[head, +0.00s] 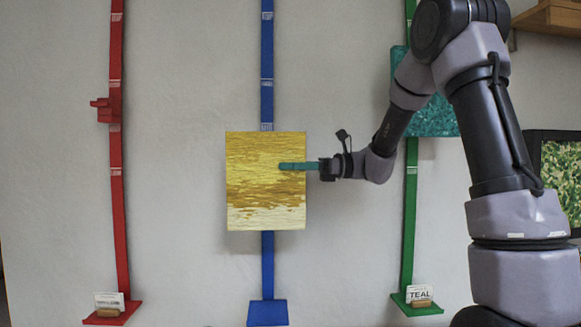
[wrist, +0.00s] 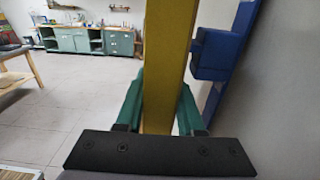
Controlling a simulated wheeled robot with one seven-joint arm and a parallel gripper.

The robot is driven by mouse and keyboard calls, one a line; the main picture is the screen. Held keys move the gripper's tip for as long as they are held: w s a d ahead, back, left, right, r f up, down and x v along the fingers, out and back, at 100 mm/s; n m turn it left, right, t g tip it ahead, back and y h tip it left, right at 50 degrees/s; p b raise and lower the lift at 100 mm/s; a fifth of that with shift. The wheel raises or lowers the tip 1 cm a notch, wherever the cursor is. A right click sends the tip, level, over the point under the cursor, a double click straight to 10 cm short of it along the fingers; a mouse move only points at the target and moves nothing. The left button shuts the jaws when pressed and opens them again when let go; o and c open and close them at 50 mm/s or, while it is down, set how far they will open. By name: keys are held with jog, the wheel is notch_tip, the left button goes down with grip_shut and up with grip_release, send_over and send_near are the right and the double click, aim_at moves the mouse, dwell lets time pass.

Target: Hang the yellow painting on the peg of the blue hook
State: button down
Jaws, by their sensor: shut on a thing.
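The yellow painting (head: 265,195) is upright in front of the blue rail (head: 267,60) in the head view and covers the rail's middle. My gripper (head: 299,166) reaches in from the right and is shut on the painting's right edge. In the wrist view the painting's yellow edge (wrist: 166,50) stands between my green fingers (wrist: 160,100). The blue hook (wrist: 218,52) shows just right of the painting there, on the wall side. The head view hides the hook behind the painting. I cannot tell whether the painting touches the peg.
A red rail (head: 117,200) with a red hook (head: 103,109) stands at left. A green rail (head: 410,200) at right has a teal painting (head: 430,115), partly behind my arm. A framed picture (head: 562,165) is at far right. Open floor (wrist: 60,120) shows in the wrist view.

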jog(key=shift+w+f, duration=0.35)
jog(key=shift+w, duration=0.45)
jog(key=shift+w+f, duration=0.3)
jog(key=shift+w, duration=0.45)
jog(key=shift+f, duration=0.15)
jog(key=shift+c, duration=2.2)
grip_release()
jog(key=shift+d, duration=0.1)
